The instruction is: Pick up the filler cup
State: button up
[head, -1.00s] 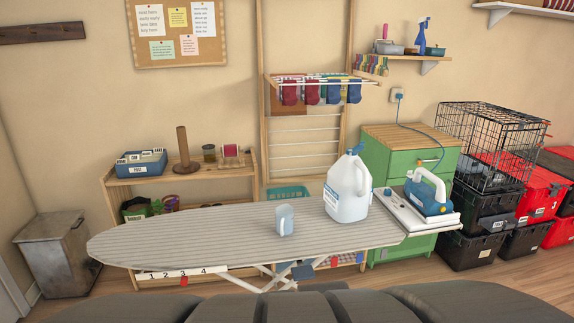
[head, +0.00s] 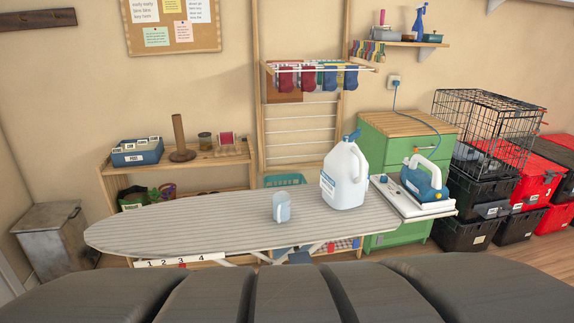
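A small translucent blue cup with a handle, the filler cup (head: 281,208), stands upright on the striped ironing board (head: 180,226), a little right of the board's middle. A white jug (head: 344,178) with a blue cap stands to its right, apart from it. My gripper does not show in the head view.
A blue and white iron (head: 424,180) rests on the board's right end, its cord running to a wall outlet. A green cabinet (head: 380,150) stands behind. Black and red totes (head: 477,202) and a wire crate (head: 490,125) are stacked at right. The board's left half is clear.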

aim_at(281, 201)
jog(key=i+j+z, duration=0.2)
jog(key=j, duration=0.15)
jog(key=j+z, duration=0.25)
jog(key=i+j+z, duration=0.2)
jog(key=j, duration=0.25)
jog(key=j+z, duration=0.2)
jog(key=j, duration=0.2)
